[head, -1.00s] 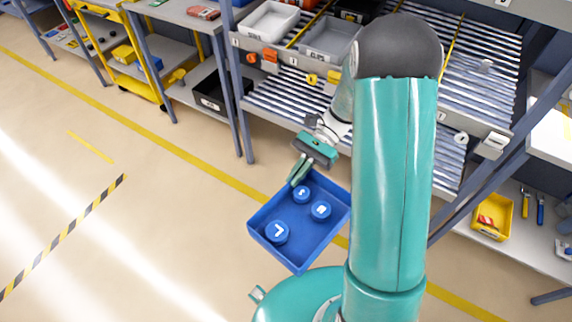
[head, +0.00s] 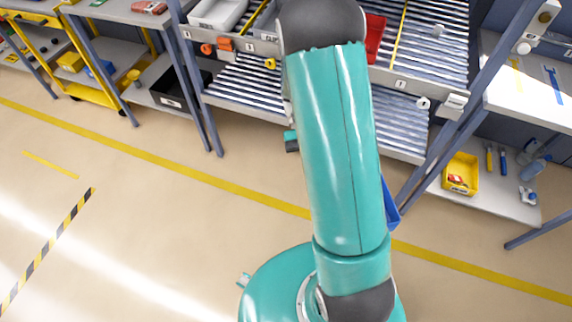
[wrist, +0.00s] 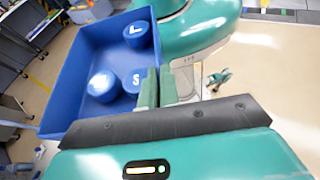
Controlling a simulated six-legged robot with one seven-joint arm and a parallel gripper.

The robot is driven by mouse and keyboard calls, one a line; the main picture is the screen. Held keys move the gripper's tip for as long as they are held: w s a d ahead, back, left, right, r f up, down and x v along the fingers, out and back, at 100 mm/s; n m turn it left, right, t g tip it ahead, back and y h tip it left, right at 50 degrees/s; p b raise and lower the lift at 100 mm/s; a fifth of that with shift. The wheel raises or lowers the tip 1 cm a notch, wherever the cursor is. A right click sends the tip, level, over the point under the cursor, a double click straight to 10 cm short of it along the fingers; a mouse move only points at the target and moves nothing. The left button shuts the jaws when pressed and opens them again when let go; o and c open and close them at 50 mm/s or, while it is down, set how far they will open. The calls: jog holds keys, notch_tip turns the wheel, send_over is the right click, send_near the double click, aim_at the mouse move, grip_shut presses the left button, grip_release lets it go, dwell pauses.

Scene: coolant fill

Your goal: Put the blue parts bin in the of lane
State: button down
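The blue parts bin (wrist: 90,60) fills the upper left of the wrist view, with several round blue pieces marked with white letters or digits inside. My gripper (wrist: 158,88) is shut on the bin's near wall. In the head view only a blue sliver of the bin (head: 392,208) shows right of my arm; my arm hides the rest and the gripper's fingers. The roller rack (head: 425,60) stands at the back, its sloped lanes split by yellow dividers. Small tags (head: 400,85) sit on its front rail, too small to read.
A white bin (head: 218,14) and a red bin (head: 375,38) sit on the upper rack lanes. A slanted rack post (head: 470,100) stands at the right. A yellow bin (head: 461,172) rests on a low shelf. Open floor (head: 150,230) lies at left.

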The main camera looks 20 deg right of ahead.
jog(key=s+d+r+n+h, duration=0.1)
jog(key=d+n+h, duration=0.1)
jog(key=d, duration=0.2)
jog(key=s+d+r+n+h, duration=0.1)
jog(key=d+n+h, duration=0.1)
jog(key=d, duration=0.2)
jog(key=s+d+r+n+h, duration=0.1)
jog(key=d+n+h, duration=0.1)
jog(key=d, duration=0.3)
jog(key=shift+d+r+t+h, duration=0.1)
jog(key=shift+t+h, duration=0.2)
jog(key=shift+h, duration=0.3)
jog(key=d+r+n+t+h, duration=0.3)
jog(key=d+r+n+h, duration=0.2)
jog(key=d, duration=0.5)
jog(key=shift+d+t+h, duration=0.3)
jog(key=shift+d, duration=0.1)
jog(key=shift+w, duration=0.1)
jog(key=r, duration=0.2)
send_over(410, 73)
jog(key=shift+f, duration=0.2)
jog(key=shift+d+f, duration=0.1)
jog(key=shift+f, duration=1.25)
